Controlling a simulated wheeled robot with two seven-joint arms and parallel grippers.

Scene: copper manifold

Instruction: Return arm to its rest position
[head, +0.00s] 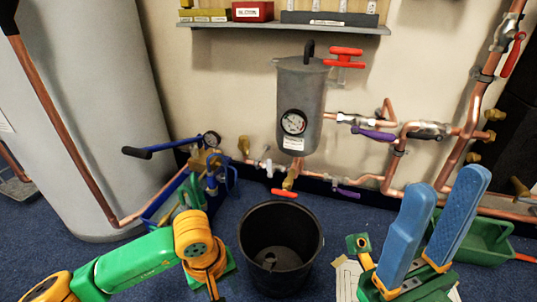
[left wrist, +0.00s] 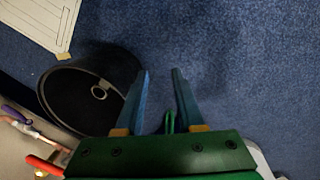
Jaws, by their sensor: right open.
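My left arm (head: 130,262) comes in from the lower left, its orange wrist joint just left of the black bucket (head: 246,240). Its fingers are hidden in the head view. In the left wrist view my left gripper (left wrist: 161,72) is open, with two blue fingers apart and only blue carpet between their tips. The bucket (left wrist: 62,105) shows beside the left finger there. My right gripper (head: 451,180) is at the lower right, its two long blue fingers pointing up, apart and empty. It is in front of the copper pipes and apart from the bucket.
A grey tank with a gauge (head: 298,95) and copper pipes (head: 430,130) line the wall under a shelf (head: 290,27). A large grey cylinder (head: 90,110) and a blue pump (head: 165,205) stand left. A green tray (head: 490,240) lies right. Paper (head: 345,280) lies beside the bucket.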

